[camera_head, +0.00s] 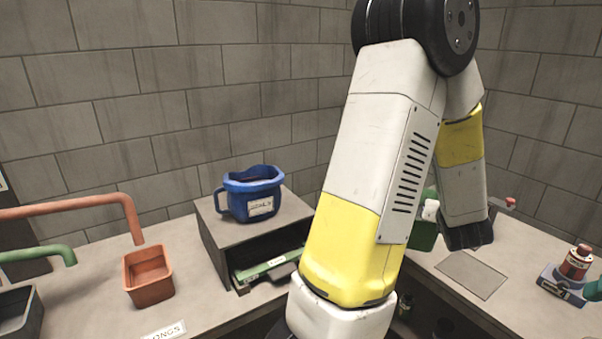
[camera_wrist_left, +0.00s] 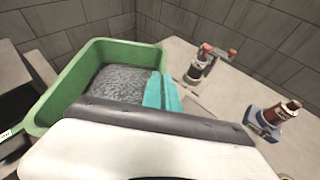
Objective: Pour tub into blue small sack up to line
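The green tub (camera_wrist_left: 62,92) holds grey granular stuff in the left wrist view. In the head view the tub (camera_head: 422,236) stands on the right counter, partly hidden by my arm. My left gripper (camera_wrist_left: 160,91) has its teal fingers close together on either side of the tub's right rim. They look shut on it, and the tub looks level. The blue small sack (camera_head: 240,206), open-topped with a handle and a white label, stands on the grey box at the centre-left. Its line and inside cannot be made out. Teal tips of my right gripper (camera_head: 594,290) just show at the right edge.
The grey box (camera_head: 222,243) has an open front with a green-edged tray inside. An orange bin (camera_head: 147,277) stands under an orange pipe (camera_head: 80,207) at the left. A red-topped device (camera_head: 575,265) stands at the right. A flat grey plate (camera_head: 470,274) lies before the tub.

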